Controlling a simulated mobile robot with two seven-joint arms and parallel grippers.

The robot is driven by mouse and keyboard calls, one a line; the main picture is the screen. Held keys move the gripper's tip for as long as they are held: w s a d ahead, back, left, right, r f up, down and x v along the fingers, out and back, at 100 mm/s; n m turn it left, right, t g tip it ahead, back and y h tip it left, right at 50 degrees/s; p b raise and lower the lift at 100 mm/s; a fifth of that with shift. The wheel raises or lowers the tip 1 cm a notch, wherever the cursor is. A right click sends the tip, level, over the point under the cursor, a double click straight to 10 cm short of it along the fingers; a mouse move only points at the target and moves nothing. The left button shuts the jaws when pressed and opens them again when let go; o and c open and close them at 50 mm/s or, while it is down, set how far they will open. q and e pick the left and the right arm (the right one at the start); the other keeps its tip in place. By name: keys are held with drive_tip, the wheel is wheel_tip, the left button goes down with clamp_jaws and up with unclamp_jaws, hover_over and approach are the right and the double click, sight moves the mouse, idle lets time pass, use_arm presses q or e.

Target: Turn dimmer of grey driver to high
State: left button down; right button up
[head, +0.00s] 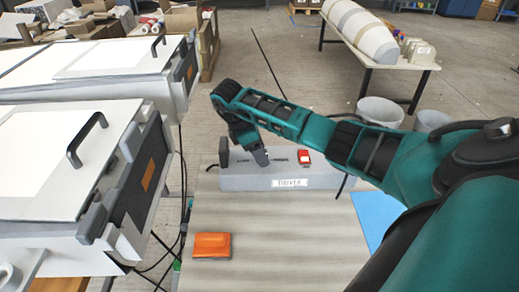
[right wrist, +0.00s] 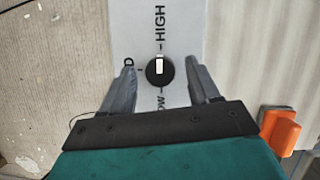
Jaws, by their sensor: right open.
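The grey driver (head: 322,184) is a long, low box on the table, with a label reading "DRIVER" on its front. Its dimmer (right wrist: 159,72) is a round black knob with a white pointer. In the right wrist view the pointer points up toward HIGH, and LOW is printed on the opposite side. The head view does not show the knob clearly; my right gripper (head: 261,158) is over it there. In the right wrist view my right gripper (right wrist: 164,75) is open, with one finger on each side of the knob and visible gaps. My left gripper is not in view.
A dark upright piece (head: 224,152) is at the driver's left end. An orange object (head: 211,245) lies on the table (head: 290,245), otherwise largely clear in front.

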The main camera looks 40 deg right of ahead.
drive_tip(key=p+v, duration=0.4)
drive_tip(key=v, duration=0.8)
drive_tip(key=shift+r, duration=0.35)
